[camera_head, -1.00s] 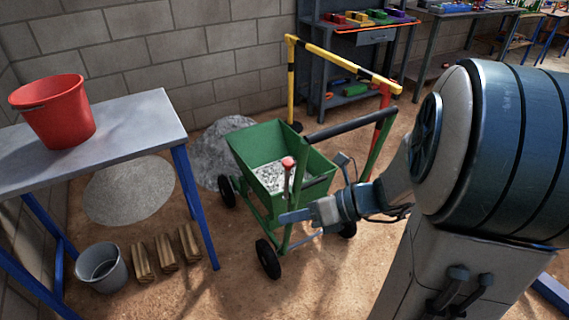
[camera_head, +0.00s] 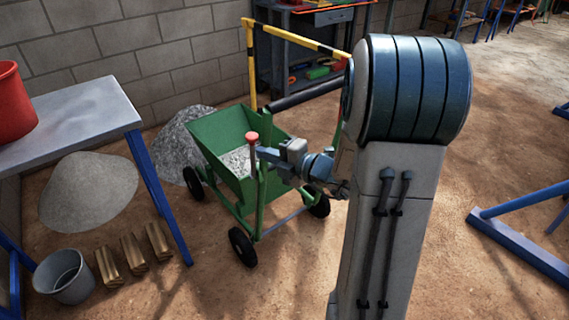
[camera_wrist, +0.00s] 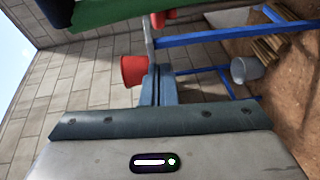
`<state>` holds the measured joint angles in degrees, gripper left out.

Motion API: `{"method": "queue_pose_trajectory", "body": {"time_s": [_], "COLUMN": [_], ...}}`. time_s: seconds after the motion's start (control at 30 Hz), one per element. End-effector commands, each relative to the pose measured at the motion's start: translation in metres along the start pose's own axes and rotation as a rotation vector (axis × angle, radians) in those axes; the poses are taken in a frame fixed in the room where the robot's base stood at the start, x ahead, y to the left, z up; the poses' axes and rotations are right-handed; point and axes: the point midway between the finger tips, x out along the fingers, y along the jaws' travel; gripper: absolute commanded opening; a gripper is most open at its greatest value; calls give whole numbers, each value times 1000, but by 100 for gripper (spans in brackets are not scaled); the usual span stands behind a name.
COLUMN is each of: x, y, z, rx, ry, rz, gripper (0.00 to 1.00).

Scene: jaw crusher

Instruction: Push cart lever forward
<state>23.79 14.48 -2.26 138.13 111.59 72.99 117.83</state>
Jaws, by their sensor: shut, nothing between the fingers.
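The green cart (camera_head: 222,142) stands on its black wheels in the middle of the head view, with grey gravel in its hopper. Its lever, topped by a red knob (camera_head: 252,137), stands roughly upright at the cart's near side. My gripper (camera_head: 262,152) is shut and empty, its tip right beside the lever just below the knob; whether they touch I cannot tell. In the wrist view the shut fingers (camera_wrist: 158,84) point at the grey lever shaft, and the red knob (camera_wrist: 158,19) shows above them. The cart's green edge (camera_wrist: 105,12) crosses the top there.
A table (camera_head: 75,118) with a red bucket (camera_head: 14,103) stands at left. A grey bucket (camera_head: 64,274) and wooden blocks (camera_head: 133,252) lie below it. A yellow-black barrier (camera_head: 250,65) stands behind the cart. Blue metal legs (camera_head: 520,243) are at right; floor between is open.

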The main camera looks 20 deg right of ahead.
Motion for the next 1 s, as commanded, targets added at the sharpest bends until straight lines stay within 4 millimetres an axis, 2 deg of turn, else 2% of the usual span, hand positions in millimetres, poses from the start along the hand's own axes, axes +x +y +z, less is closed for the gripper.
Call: {"method": "queue_pose_trajectory", "body": {"time_s": [0.07,0.3,1.0], "x": [16,34,37], "y": [-3,-1,5], "z": [1,24,34], "rx": [-2,-1,7], "ry": [3,0,-11], "rz": [1,0,-17], "gripper": [0,0,0]}}
